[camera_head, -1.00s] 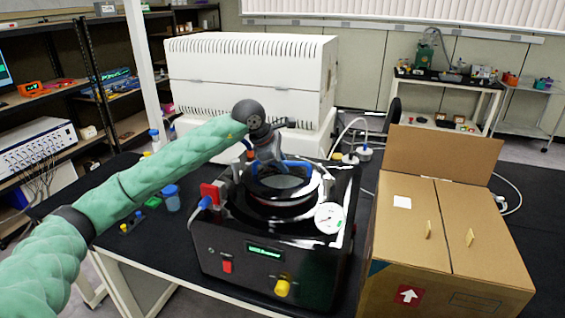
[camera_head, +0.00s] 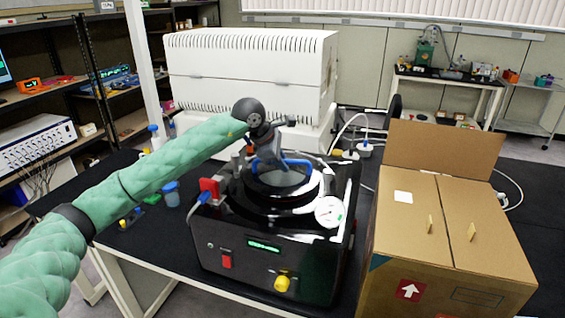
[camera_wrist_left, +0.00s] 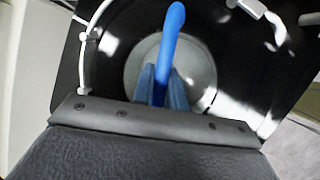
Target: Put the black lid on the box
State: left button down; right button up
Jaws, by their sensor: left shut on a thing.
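The black lid (camera_head: 307,187) is a round ring with a pale centre and a blue handle (camera_head: 300,163). It is over the round top of the black box (camera_head: 320,255), a machine with a small green display. I cannot tell whether it is fully seated or slightly raised. My left gripper (camera_head: 268,160) comes down from above and is shut on the blue handle. In the left wrist view, the gripper fingers (camera_wrist_left: 163,88) are on either side of the blue handle (camera_wrist_left: 172,30), with the pale centre behind. My right gripper is not in view.
A cardboard box (camera_head: 415,235) with an upright flap stands close to the machine's right. A large white unit (camera_head: 250,70) is behind. A red clamp (camera_head: 209,187) and a round gauge (camera_head: 328,212) flank the lid. A blue-capped jar (camera_head: 171,195) stands to the left.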

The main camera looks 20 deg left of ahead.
pick_arm(q)
jog(key=shift+d+b, duration=0.1)
jog(key=shift+b, duration=0.35)
dwell(0.4)
jog(key=shift+f+b, duration=0.65)
jog(key=shift+b, duration=0.15)
dwell(1.3)
jog(key=c, duration=1.3)
grip_release()
jog(key=shift+f, duration=0.1)
jog(key=shift+s+a+r+b, duration=0.2)
jog(key=shift+r+b, duration=0.2)
jog(key=shift+r, duration=0.05)
jog(key=b+v, duration=0.2)
jog(key=v, duration=0.4)
jog(key=shift+s+a+r, duration=0.1)
jog(key=shift+r, duration=0.3)
